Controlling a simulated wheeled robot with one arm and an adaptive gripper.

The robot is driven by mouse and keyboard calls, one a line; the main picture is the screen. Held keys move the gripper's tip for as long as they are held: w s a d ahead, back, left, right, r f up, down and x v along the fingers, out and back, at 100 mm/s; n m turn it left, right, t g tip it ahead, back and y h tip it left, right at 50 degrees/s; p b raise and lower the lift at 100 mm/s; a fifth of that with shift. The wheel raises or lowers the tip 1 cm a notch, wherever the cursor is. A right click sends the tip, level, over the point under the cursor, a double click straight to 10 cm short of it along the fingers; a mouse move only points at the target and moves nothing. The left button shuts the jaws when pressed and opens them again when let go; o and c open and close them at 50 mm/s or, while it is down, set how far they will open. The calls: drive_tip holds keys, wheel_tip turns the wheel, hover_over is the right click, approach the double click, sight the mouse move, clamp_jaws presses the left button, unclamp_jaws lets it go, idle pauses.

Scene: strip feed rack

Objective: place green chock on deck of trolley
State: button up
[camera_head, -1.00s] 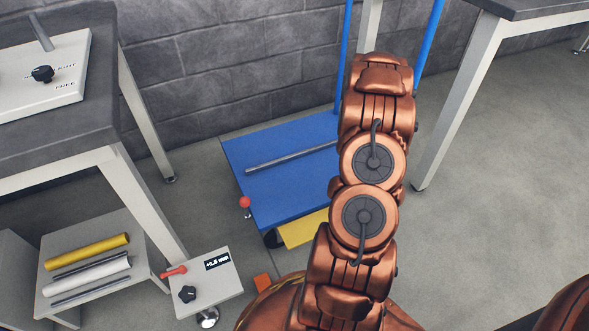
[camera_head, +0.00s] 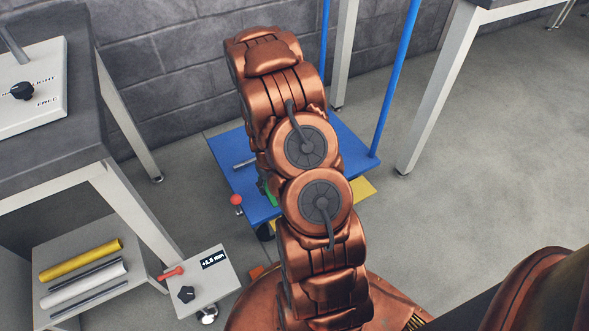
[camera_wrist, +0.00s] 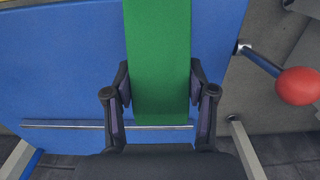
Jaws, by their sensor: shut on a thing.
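The green chock (camera_wrist: 160,60) is a long green block between the two fingers of my gripper (camera_wrist: 160,100) in the wrist view. My gripper is shut on it. A small bit of green (camera_head: 270,193) shows beside my arm in the head view; my arm hides most of the chock and the gripper. The blue deck of the trolley (camera_head: 228,155) lies behind the arm, and it fills much of the wrist view (camera_wrist: 60,70) behind the chock. Whether the chock touches the deck I cannot tell. A grey bar (camera_wrist: 70,126) lies along the deck.
A red-knobbed lever (camera_head: 237,200) stands at the deck's near left corner. Blue posts (camera_head: 395,85) rise at its far side. A workbench (camera_head: 60,150) stands left, with a low shelf of rolls (camera_head: 85,275) and a small panel (camera_head: 215,280). The floor at right is clear.

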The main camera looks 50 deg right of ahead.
drive_tip(key=w+d+b, duration=0.1)
drive_tip(key=d, duration=0.3)
drive_tip(key=w+d+f+b, duration=0.1)
drive_tip(key=d, duration=0.4)
drive_tip(key=w+d+b, duration=0.1)
drive_tip(key=d+b, duration=0.1)
drive_tip(key=d, duration=0.2)
drive_tip(key=shift+w+d+f, duration=0.15)
drive_tip(key=shift+w+f, duration=0.1)
drive_tip(key=shift+w, duration=0.05)
drive_tip(key=shift+w+d, duration=0.25)
drive_tip(key=shift+d, duration=0.55)
wheel_tip(320, 180, down, 4)
drive_tip(key=shift+r+b, duration=0.2)
drive_tip(key=shift+b, duration=0.9)
drive_tip(key=shift+r, duration=0.1)
drive_tip(key=o, duration=1.3)
